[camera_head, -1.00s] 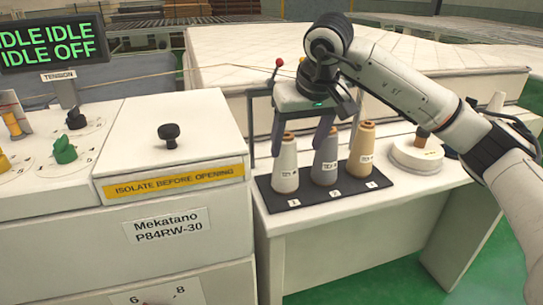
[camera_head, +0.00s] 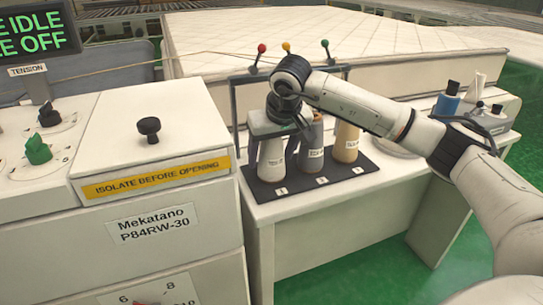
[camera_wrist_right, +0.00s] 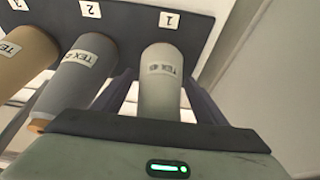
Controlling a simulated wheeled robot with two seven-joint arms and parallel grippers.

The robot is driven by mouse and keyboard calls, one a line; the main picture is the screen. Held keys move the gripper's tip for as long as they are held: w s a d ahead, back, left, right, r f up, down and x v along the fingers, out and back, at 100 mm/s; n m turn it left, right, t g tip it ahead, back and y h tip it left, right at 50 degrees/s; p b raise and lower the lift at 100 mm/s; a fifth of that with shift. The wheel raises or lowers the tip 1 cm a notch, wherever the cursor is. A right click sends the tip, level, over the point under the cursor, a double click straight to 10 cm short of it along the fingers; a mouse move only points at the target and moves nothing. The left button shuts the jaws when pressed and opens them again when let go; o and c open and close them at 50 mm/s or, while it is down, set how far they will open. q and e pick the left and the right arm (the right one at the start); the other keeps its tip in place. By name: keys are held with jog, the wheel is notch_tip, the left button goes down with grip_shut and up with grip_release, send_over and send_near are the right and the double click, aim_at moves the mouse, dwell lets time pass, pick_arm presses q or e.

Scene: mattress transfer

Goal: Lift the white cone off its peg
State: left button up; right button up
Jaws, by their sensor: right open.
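The white cone (camera_head: 271,163) stands upright at position 1 of a dark rack (camera_head: 317,185) on the white bench. My right gripper (camera_head: 273,158) points down over it, with its fingers apart. In the right wrist view the white cone (camera_wrist_right: 163,98) sits between the two fingers of the gripper (camera_wrist_right: 162,85), with a gap visible on each side. The gripper body hides the cone's top in the head view, and its peg is hidden. My left gripper is not in view.
A grey cone (camera_head: 312,157) stands close beside the white one, and a tan cone (camera_head: 346,142) is beyond it. The machine cabinet (camera_head: 150,150) is at the left. A blue bottle (camera_head: 447,99) and other items stand at the bench's right.

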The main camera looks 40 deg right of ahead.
jog(key=c, duration=1.3)
notch_tip(320, 180, up, 10)
jog(key=shift+r, duration=0.1)
